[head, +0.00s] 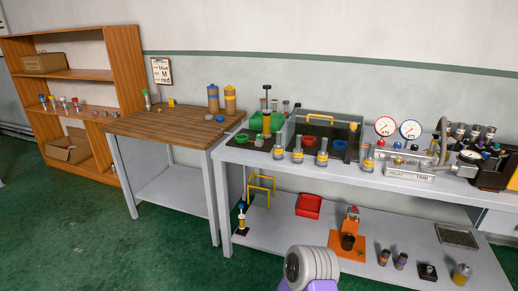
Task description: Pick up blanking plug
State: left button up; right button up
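I cannot tell for sure which small part is the blanking plug. Small dark and metallic pieces (96,113) lie on the middle shelf at the left, too small to identify. A small blue round piece (220,118) and a small yellow piece (171,102) sit on the wooden table. Small red and blue knob-like pieces (398,145) stand at the gauge unit on the right bench. Neither of my grippers shows in the head view, and nothing is seen being held.
The grey bench (300,167) is crowded with jars, a clear-walled tray and gauges (386,126). An orange shelf unit (127,65) holds cardboard boxes (68,148). Green floor is open in front.

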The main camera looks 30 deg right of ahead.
aim_at(297, 160)
jog(key=u, duration=0.4)
jog(key=i, duration=1.7)
jog(key=z, duration=1.1)
jog(key=i, duration=0.8)
jog(key=z, duration=0.9)
